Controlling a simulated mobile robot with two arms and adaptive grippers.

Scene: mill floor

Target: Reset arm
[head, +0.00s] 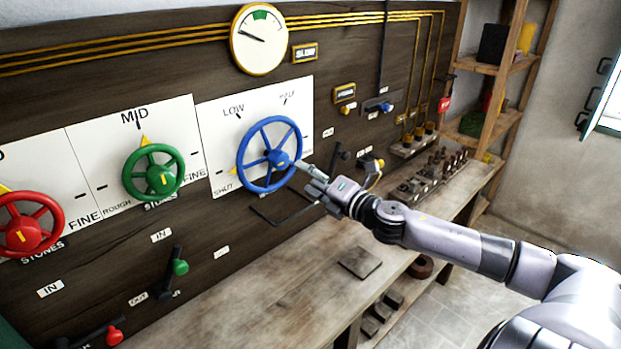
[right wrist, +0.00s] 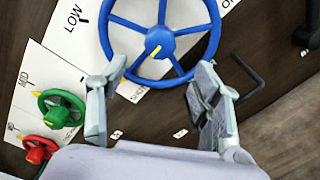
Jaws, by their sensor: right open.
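My right arm (head: 445,235) reaches in from the lower right of the head view. Its gripper (head: 310,177) is open, with the fingertips just right of the blue handwheel (head: 280,160). In the right wrist view the two fingers of the gripper (right wrist: 160,78) stand wide apart, with nothing between them. The blue wheel (right wrist: 160,42) shows beyond them; whether a fingertip touches its rim I cannot tell. My left gripper is not in view.
A green wheel (head: 154,173) and a red wheel (head: 28,225) sit left along the panel. A gauge (head: 259,40) hangs above. A bent black rod (head: 285,215) is below the blue wheel. The bench (head: 265,300) beneath has a dark flat block (head: 360,262).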

